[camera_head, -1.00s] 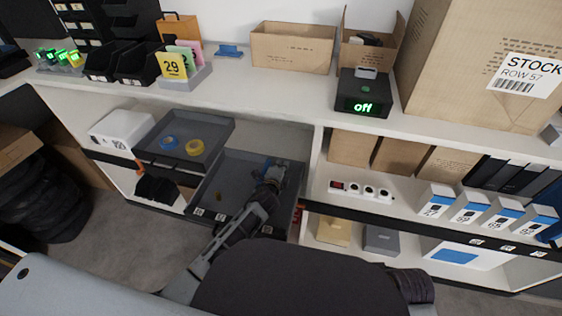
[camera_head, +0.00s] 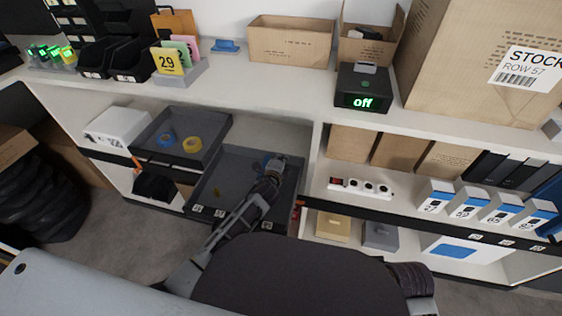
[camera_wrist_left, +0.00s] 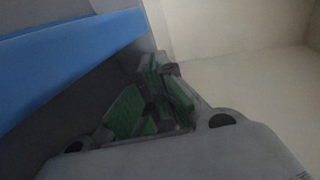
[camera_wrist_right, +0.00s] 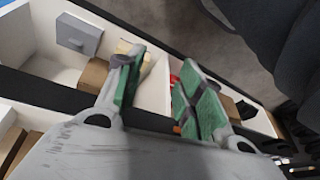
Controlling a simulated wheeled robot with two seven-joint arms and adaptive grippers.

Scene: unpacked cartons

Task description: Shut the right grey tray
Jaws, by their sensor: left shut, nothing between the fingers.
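The right grey tray (camera_head: 232,177) is pulled out of the shelf bay below the counter, with white labels on its front edge. My left gripper (camera_head: 277,162) is over its right rear part, shut and empty. A blue item (camera_head: 265,161) sits next to the gripper, partly hidden by it. In the left wrist view, the green-padded fingers (camera_wrist_left: 155,75) are together, beside a large blue surface (camera_wrist_left: 60,60). Whether they touch the tray is unclear. My right gripper (camera_wrist_right: 155,85) is open and empty in the right wrist view; it is hidden in the head view.
The left grey tray (camera_head: 160,146), holding blue tape (camera_head: 166,139) and yellow tape (camera_head: 192,144), stands beside it. A shelf divider (camera_head: 314,160) rises close to the right of my left gripper. A power strip (camera_head: 360,188) and several small boxes fill the right bay.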

